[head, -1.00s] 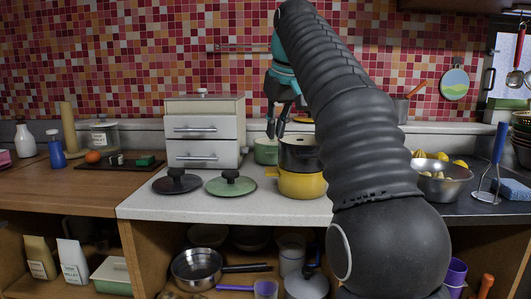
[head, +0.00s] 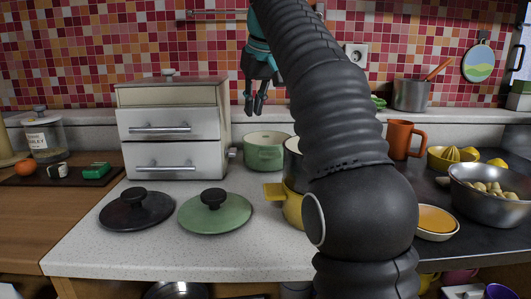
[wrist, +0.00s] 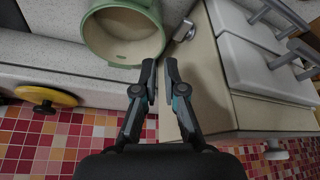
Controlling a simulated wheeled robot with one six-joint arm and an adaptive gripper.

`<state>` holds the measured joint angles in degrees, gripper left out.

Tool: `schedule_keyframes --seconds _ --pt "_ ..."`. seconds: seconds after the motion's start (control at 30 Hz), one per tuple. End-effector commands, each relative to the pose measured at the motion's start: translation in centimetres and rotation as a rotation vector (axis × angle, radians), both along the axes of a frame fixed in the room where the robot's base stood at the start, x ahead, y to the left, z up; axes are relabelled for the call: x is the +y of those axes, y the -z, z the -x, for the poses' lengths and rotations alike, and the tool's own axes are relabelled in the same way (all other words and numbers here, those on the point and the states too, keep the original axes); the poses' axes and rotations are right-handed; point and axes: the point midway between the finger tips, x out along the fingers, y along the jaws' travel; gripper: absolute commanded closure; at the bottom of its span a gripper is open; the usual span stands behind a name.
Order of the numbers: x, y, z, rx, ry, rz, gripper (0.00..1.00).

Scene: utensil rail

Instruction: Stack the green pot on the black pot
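The green pot (head: 265,152) stands upright on the counter behind the black pot, right of the drawer box; in the wrist view it also shows (wrist: 122,35), with its mouth open and empty. The black pot (head: 292,165) sits on a yellow pot (head: 290,207); my arm hides most of both. My gripper (head: 255,108) is empty, its fingers a little apart, pointing down above the green pot's back left side. In the wrist view my fingertips (wrist: 160,62) appear beside the pot's rim, between it and the drawer box.
The cream drawer box (head: 173,128) stands close left of the green pot. A black lid (head: 137,210) and a green lid (head: 215,214) lie on the counter in front. An orange mug (head: 402,140) and a metal bowl (head: 487,190) are at the right.

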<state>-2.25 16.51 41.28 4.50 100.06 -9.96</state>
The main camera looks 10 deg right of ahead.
Motion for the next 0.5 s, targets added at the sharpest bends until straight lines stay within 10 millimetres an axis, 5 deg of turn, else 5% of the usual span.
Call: schedule_keyframes --seconds 0.5 --pt "0.6 6.9 -2.7 0.001 0.0 0.0 0.91"
